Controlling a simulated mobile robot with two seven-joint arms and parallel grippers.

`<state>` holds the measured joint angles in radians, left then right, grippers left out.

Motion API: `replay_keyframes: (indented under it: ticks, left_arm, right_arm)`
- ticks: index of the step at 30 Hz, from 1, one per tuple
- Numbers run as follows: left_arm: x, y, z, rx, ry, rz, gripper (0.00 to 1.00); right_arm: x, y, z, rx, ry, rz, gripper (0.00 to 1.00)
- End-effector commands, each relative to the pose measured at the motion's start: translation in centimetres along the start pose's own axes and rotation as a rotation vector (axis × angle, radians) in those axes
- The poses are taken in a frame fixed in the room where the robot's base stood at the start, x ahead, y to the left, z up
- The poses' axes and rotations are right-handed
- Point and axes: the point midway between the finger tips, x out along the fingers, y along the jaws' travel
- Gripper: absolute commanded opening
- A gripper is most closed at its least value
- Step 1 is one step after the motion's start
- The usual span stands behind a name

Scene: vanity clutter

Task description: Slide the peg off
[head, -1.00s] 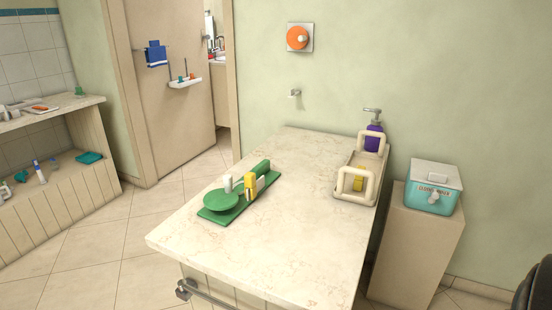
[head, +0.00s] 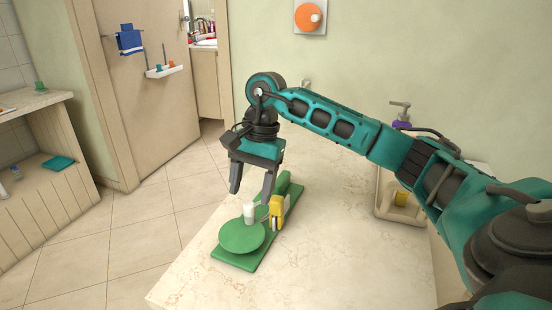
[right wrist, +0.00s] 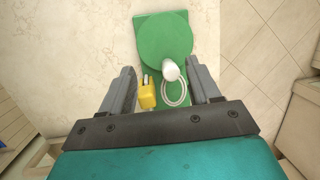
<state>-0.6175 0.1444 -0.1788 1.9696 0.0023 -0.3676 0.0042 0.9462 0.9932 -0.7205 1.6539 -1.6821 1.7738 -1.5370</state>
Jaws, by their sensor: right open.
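A green board (head: 232,260) with a round green disc (head: 242,236) lies on the marble-look counter. A short white peg (head: 249,212) stands beside the disc. It also shows in the right wrist view (right wrist: 171,70), with a thin pale loop (right wrist: 184,94) beside it. A yellow block (head: 277,212) with metal parts is next to the peg; the right wrist view shows it too (right wrist: 147,98). My right gripper (head: 252,190) is open and empty above the board, fingers pointing down. In the wrist view, peg and block lie between its fingers. My left gripper is not in view.
A pale tray (head: 401,211) with a yellow item and a purple pump bottle (head: 401,124) stand at the right, partly behind my right arm. The counter (head: 200,285) is clear in front of the board. Its left edge is close to the board.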

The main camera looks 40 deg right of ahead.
Motion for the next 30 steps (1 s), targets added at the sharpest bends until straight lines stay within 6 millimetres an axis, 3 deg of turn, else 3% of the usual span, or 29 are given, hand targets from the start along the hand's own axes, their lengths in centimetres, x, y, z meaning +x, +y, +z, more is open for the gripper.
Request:
replay_keyframes:
  ticks: [1, 3, 6, 10, 30]
  left_arm:
    - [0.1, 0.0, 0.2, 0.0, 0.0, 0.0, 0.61]
    - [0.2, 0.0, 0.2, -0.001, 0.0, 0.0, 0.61]
    - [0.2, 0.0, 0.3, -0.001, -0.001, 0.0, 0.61]
    - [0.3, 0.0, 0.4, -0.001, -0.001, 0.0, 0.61]
    - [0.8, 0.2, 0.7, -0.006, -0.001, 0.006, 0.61]
  right_arm:
    - [-1.3, 0.8, -1.6, -0.011, 0.067, 0.029, 0.62]
    - [-2.7, 1.8, -3.1, -0.022, 0.13, 0.068, 0.62]
    - [-3.9, 2.7, -4.3, -0.029, 0.18, 0.101, 0.62]
    - [-3.8, 3.2, -4.8, -0.03, 0.199, 0.12, 0.62]
    - [7.1, 4.4, -6.9, -0.03, 0.196, 0.118, 0.62]
